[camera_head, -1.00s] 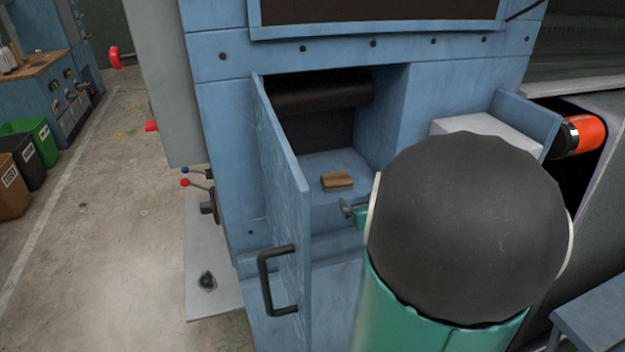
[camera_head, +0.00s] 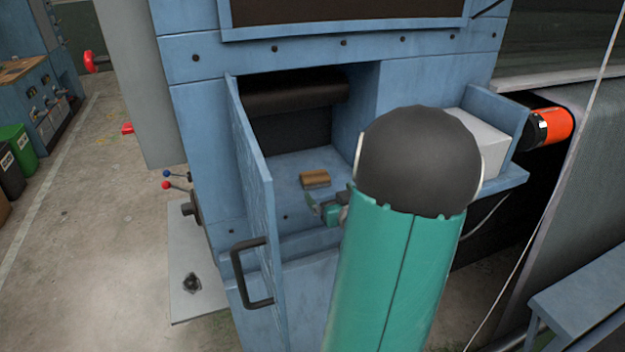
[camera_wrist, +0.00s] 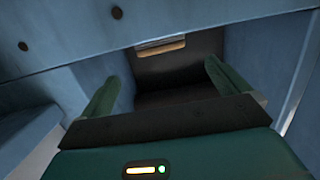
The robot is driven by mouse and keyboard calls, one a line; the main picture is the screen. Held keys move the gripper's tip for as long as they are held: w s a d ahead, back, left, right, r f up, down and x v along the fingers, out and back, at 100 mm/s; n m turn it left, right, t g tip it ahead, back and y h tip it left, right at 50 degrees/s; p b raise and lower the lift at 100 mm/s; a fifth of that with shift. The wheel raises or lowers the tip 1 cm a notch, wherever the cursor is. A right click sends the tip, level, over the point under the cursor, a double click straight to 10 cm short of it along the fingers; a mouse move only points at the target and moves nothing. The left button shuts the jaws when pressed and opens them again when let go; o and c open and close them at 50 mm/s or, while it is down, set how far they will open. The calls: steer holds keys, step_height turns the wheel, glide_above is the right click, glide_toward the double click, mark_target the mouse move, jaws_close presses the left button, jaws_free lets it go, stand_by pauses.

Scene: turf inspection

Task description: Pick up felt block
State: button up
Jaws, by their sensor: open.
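The felt block (camera_head: 315,179) is a small brown and tan block lying on the floor of the open blue compartment in the head view. In the wrist view the block (camera_wrist: 161,45) shows at the top centre, beyond the fingertips and between them. My gripper (camera_head: 322,209) is at the compartment's front opening, just in front of the block and apart from it. In the wrist view my gripper (camera_wrist: 160,75) has its two green fingers spread wide with nothing between them. My green arm with its dark round joint hides part of the compartment's right side.
The blue door (camera_head: 250,180) with its black handle (camera_head: 250,275) stands open on the left of the compartment. A dark roller (camera_head: 295,92) spans the compartment's upper back. A white box (camera_head: 480,140) sits on a blue shelf at the right, near an orange cylinder (camera_head: 555,126).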

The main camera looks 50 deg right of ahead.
mark_target(317, 178)
steer(key=x, duration=0.9)
steer(key=shift+w, duration=0.1)
steer(key=shift+r, duration=0.1)
steer(key=c, duration=0.9)
